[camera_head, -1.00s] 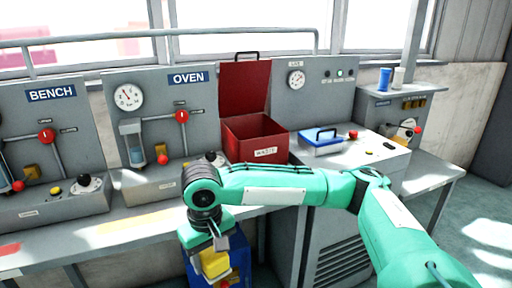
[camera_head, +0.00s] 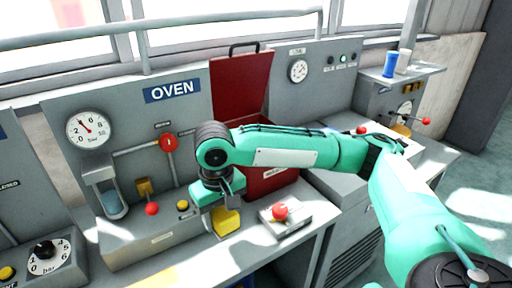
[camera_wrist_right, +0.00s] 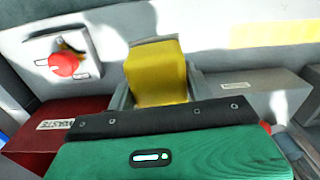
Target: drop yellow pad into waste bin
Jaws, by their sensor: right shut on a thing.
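The yellow pad (camera_head: 226,221) is held in my right gripper (camera_head: 222,205), above the bench in front of the oven panel. In the right wrist view the yellow pad (camera_wrist_right: 157,72) stands between the grey fingers, which are shut on it. The red waste bin (camera_head: 268,181) is just to the right of the gripper, with its lid (camera_head: 240,95) raised at the back. My right arm hides much of the bin and its opening. The bin's labelled side (camera_wrist_right: 40,138) shows at the lower left of the wrist view. My left gripper is not in view.
A grey box with a red button (camera_head: 280,211) sits on the bench right of the pad. The oven panel (camera_head: 150,110) has a gauge and levers to the left. A blue cup (camera_head: 391,63) and a white one stand far right. Bench front is fairly clear.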

